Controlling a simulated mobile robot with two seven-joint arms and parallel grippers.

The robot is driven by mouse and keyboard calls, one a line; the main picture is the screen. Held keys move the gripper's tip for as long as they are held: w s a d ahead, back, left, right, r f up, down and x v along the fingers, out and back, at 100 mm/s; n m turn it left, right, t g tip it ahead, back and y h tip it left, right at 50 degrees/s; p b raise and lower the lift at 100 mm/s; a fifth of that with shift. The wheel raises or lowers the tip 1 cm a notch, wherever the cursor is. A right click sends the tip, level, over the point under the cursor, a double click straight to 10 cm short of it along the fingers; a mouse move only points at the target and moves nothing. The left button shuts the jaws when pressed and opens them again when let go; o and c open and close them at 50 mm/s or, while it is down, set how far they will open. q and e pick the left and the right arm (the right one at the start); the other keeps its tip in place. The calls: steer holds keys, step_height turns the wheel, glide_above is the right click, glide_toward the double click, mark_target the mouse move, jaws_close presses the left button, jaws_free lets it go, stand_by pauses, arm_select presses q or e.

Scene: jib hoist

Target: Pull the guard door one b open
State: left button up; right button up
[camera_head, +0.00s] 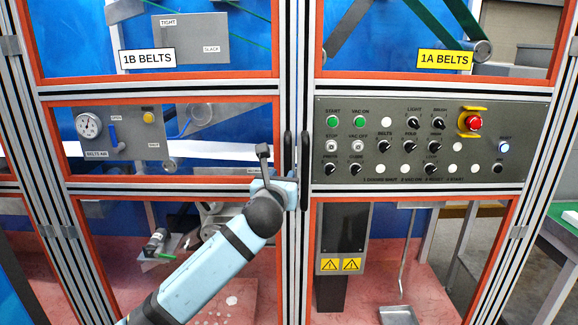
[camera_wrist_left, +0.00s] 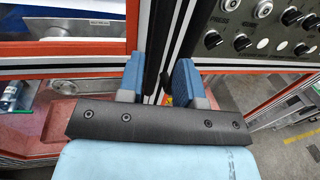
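Guard door one b, marked by the 1B BELTS sign (camera_head: 148,57), is the left framed door with orange edging and clear panels. It looks shut against the centre post. Its black upright handle (camera_head: 288,151) is at its right edge, beside the other door's handle (camera_head: 304,155). My left gripper (camera_head: 292,188) is at the handle's lower part, mostly hidden by my wrist. In the left wrist view its blue fingers (camera_wrist_left: 158,80) are apart, with a black bar (camera_wrist_left: 153,50) between them. A gap shows beside the right finger. My right gripper is not in view.
The right door carries a control panel (camera_head: 430,142) with knobs, lit buttons and a red stop button (camera_head: 474,123). Behind the left door are a gauge plate (camera_head: 118,134) and a reddish floor. A green-edged table (camera_head: 566,228) stands at the far right.

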mark_target(287, 169)
arm_select(q)
steer(key=w, duration=0.3)
steer(key=w+d, duration=0.1)
steer(key=w, duration=0.5)
steer(key=shift+d, duration=0.35)
jaws_close()
